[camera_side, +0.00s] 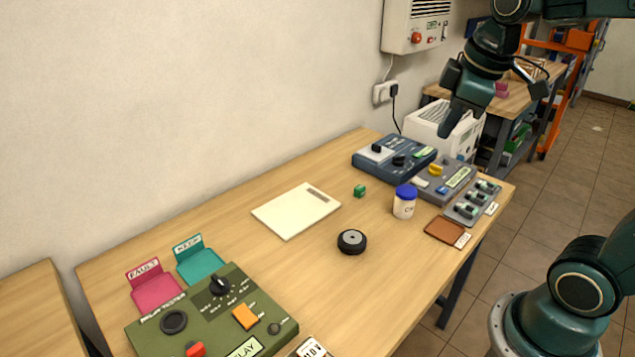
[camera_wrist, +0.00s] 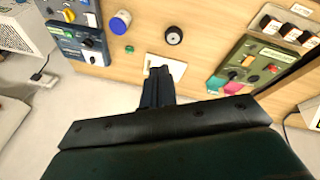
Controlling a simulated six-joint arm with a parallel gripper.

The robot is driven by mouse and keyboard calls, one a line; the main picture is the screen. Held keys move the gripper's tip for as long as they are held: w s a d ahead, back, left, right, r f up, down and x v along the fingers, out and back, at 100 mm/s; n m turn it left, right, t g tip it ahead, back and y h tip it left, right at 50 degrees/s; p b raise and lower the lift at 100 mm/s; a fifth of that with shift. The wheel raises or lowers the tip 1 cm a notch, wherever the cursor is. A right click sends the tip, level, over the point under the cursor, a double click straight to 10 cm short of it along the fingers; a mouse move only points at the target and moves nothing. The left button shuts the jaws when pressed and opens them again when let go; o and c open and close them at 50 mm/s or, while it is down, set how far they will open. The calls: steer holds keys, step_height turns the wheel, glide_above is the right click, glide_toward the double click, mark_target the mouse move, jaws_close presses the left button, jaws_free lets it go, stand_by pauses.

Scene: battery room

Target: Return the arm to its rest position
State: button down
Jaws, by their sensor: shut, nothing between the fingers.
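My gripper (camera_side: 452,120) hangs in the air at the upper right of the side view, above the far end of the table (camera_side: 400,300). It is above the height of the blue and grey device boxes and apart from them. In the wrist view my gripper (camera_wrist: 160,72) has its fingers together, with nothing between them. The fingers cover part of the white board there, with the tabletop well below. The base of my arm stands on the floor at the lower right of the side view.
A wall box (camera_side: 416,25) is near my gripper.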

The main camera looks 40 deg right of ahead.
steer(key=s+a+f+m+t+y, duration=0.1)
steer(key=s+a+f+m+t, duration=0.1)
steer(key=s+a+m, duration=0.3)
steer(key=shift+s+a+f, duration=0.4)
steer(key=shift+s+f, duration=0.15)
steer(key=shift+s, duration=1.4)
